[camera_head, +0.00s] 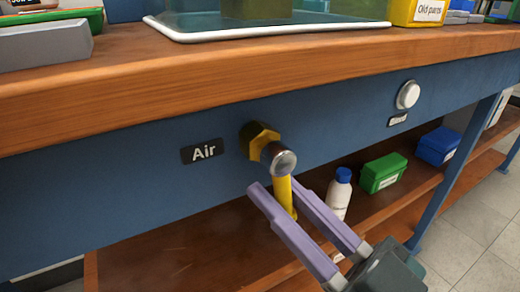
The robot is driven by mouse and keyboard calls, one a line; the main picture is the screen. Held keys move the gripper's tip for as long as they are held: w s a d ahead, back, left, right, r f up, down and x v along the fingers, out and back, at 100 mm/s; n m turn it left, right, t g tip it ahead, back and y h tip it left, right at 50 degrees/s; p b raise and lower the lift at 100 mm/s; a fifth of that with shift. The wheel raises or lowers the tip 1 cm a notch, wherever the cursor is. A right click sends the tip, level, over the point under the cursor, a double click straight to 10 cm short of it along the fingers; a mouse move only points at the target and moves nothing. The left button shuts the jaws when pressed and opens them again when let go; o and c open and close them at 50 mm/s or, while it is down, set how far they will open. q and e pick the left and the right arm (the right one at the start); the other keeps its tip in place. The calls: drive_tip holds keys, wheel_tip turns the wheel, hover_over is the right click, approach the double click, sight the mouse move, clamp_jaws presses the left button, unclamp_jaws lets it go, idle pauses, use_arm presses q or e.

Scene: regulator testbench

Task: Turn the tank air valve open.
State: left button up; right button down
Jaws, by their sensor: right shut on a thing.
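The air valve (264,142) is mounted on the blue front panel below the wooden bench top, right of a dark label reading "Air" (202,151). It has a brass hex base, a round metal cap and a yellow lever (283,182) that points down. My right gripper (281,193) comes up from the lower right, with one purple finger on each side of the lever. It is shut on the lever, whose lower end is partly hidden by the fingers. My left gripper is not in view.
A white round button (408,95) with a small dark label is on the panel to the right. A white bottle (339,194), a green box (383,173) and a blue box (437,146) stand on the lower shelf. A clear tank (290,31) with a white rim stands above.

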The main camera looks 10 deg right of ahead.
drive_tip(key=shift+s+a+m+t+h, duration=0.1)
drive_tip(key=shift+a+m+t+h, duration=0.15)
drive_tip(key=shift+m, duration=0.4)
drive_tip(key=shift+s+a+m+t+h, duration=0.1)
drive_tip(key=shift+m+t+h, duration=0.2)
drive_tip(key=shift+m, duration=0.35)
drive_tip(key=c, duration=0.8)
unclamp_jaws()
drive_tip(key=v, duration=1)
drive_tip(key=shift+b, duration=0.3)
drive_tip(key=shift+w+a, duration=0.1)
